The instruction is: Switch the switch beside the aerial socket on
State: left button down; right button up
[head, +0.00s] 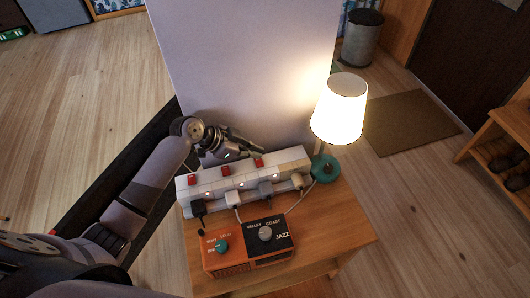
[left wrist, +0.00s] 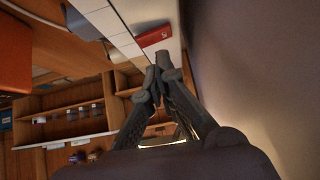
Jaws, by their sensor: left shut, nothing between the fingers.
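A white socket strip (head: 215,187) lies along the back of a wooden side table, with several plugs in its front. Red rocker switches stand along its rear edge: a left one (head: 193,180), a middle one (head: 226,171) and a right one (head: 259,163). I cannot read which socket is the aerial one or tell each switch's position. My left gripper (head: 259,147) is shut and empty behind the strip, close to the right red switch. In the left wrist view its closed fingertips (left wrist: 160,67) are just below a red switch (left wrist: 153,36); contact is unclear.
A radio (head: 230,262) with two dials stands in front of the strip. A lit lamp (head: 340,108) on a teal base stands at the strip's right end. A pale panel (head: 240,65) rises behind the table. Plug cables lie between strip and radio.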

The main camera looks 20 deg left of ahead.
pick_arm(q)
jog(key=v, duration=0.9)
